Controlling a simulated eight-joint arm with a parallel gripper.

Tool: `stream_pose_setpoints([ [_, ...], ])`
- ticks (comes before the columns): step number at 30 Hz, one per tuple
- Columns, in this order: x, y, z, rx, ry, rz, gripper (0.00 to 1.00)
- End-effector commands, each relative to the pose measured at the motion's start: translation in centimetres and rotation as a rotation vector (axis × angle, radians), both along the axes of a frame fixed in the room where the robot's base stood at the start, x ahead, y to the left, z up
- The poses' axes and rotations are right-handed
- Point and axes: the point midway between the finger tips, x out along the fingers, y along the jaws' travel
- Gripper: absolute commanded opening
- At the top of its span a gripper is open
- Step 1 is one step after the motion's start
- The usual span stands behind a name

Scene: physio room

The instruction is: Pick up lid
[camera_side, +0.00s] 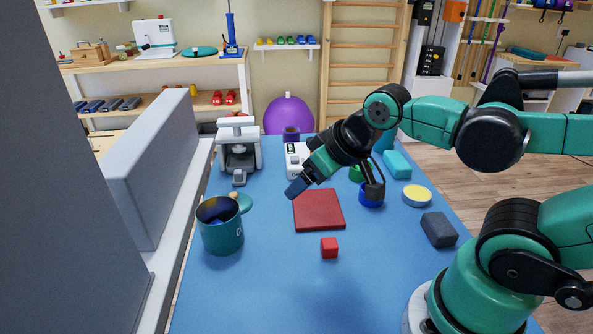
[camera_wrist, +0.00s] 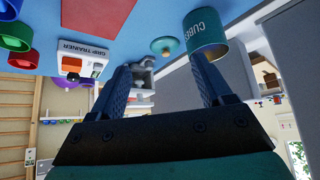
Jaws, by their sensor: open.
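The lid is a teal disc with a small wooden knob. In the side view the lid (camera_side: 245,203) lies behind and right of a teal canister (camera_side: 222,238), which partly hides it. In the wrist view the lid (camera_wrist: 166,47) shows in full beside the canister (camera_wrist: 206,35), which carries lettering. The canister stands upright and uncovered, with something blue and yellowish inside. My gripper (camera_side: 296,189) is open and empty, above the mat and to the right of the lid. In the wrist view the lid appears beyond the gap between my fingers (camera_wrist: 162,80).
A red square plate (camera_side: 319,210) and a red cube (camera_side: 329,248) lie right of the canister. A grey and white device (camera_side: 239,150) and a grip trainer box (camera_side: 296,162) stand behind. A grey panel (camera_side: 150,165) rises at left. The front of the blue table (camera_side: 270,295) is clear.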

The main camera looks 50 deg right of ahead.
Motion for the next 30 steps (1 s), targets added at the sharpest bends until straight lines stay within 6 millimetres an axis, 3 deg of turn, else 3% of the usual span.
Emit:
stream_pose_setpoints([
  [2,0.0,0.0,0.0,0.0,0.0,0.0,0.75],
  [4,0.0,0.0,0.0,0.0,0.0,0.0,0.95],
  [5,0.0,0.0,0.0,0.0,0.0,0.0,1.0],
  [12,0.1,0.0,0.1,-0.004,0.003,0.006,1.0],
  [16,1.1,0.0,0.9,-0.047,0.033,0.068,1.0],
  [24,7.3,0.0,2.9,-0.248,0.195,0.433,1.0],
  [30,12.6,0.0,1.7,-0.369,0.315,0.759,1.0],
])
